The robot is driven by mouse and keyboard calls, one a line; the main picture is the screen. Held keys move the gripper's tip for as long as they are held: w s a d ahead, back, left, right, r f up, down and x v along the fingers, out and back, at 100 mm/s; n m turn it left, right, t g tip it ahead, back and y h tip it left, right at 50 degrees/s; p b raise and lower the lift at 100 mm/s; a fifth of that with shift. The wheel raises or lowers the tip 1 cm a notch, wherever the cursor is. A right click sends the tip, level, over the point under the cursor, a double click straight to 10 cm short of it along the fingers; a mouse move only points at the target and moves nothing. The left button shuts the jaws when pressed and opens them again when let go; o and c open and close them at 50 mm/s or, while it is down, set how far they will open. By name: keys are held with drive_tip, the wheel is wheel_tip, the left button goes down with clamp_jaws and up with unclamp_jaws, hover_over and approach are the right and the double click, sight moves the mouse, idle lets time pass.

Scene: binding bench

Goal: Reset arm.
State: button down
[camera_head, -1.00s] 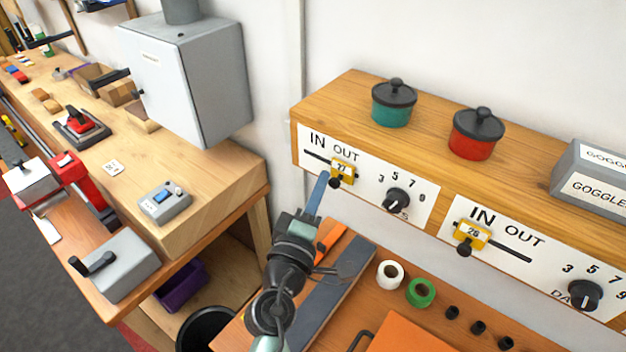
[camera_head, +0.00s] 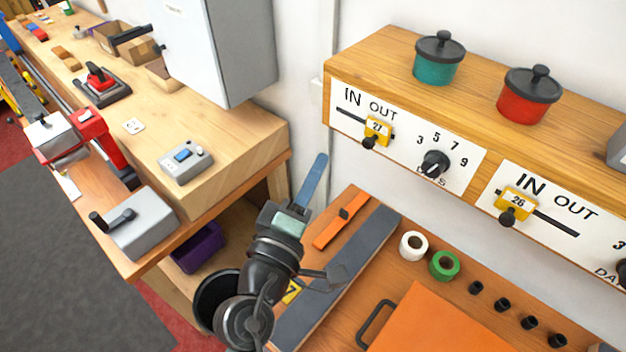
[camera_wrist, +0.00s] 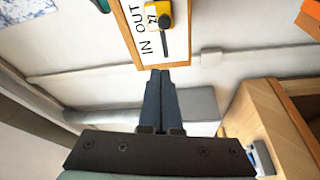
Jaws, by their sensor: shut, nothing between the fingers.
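My gripper (camera_head: 318,160) is shut and empty, its blue fingers pointing up in the head view. It is in the air to the left of the wooden shelf box with the IN/OUT panels (camera_head: 459,184), apart from it. In the wrist view my gripper (camera_wrist: 160,74) shows its two fingers together, with nothing between them. Above the fingers there is the IN/OUT panel (camera_wrist: 143,17) with a yellow slider tag (camera_wrist: 158,17), marked 27 in the head view (camera_head: 377,129).
A green pot (camera_head: 438,62) and a red pot (camera_head: 528,97) stand on the shelf box. Below are white tape (camera_head: 413,246), green tape (camera_head: 444,266) and an orange board (camera_head: 440,325). A grey control box (camera_head: 186,163) sits on the left bench. A dark bin (camera_head: 213,292) stands below.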

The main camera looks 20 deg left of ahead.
drive_tip(key=shift+s+a, duration=0.1)
drive_tip(key=shift+s, duration=0.45)
drive_tip(key=shift+a, duration=0.1)
drive_tip(key=w+d+r+m+t+h, duration=0.1)
drive_tip(key=d+r+m, duration=0.25)
drive_tip(key=r, duration=0.45)
drive_tip(key=d+r+m+t+b, duration=0.1)
drive_tip(key=d+r+m+t, duration=0.2)
drive_tip(key=r, duration=0.5)
drive_tip(key=w+d+r+m+h, duration=0.1)
drive_tip(key=d+r+m, duration=0.2)
drive_tip(key=r+m, duration=0.35)
drive_tip(key=s+d+r+m+t+y, duration=0.1)
drive_tip(key=s+r+t, duration=0.1)
drive_tip(key=s+r, duration=0.3)
drive_tip(key=s+d+r+t+y, duration=0.1)
drive_tip(key=s+r, duration=0.4)
drive_tip(key=r, duration=0.6)
drive_tip(key=shift+d+r+m+t+b, duration=0.4)
drive_tip(key=shift+d+t, duration=0.3)
drive_tip(key=shift+d, duration=0.1)
drive_tip(key=shift+w, duration=0.1)
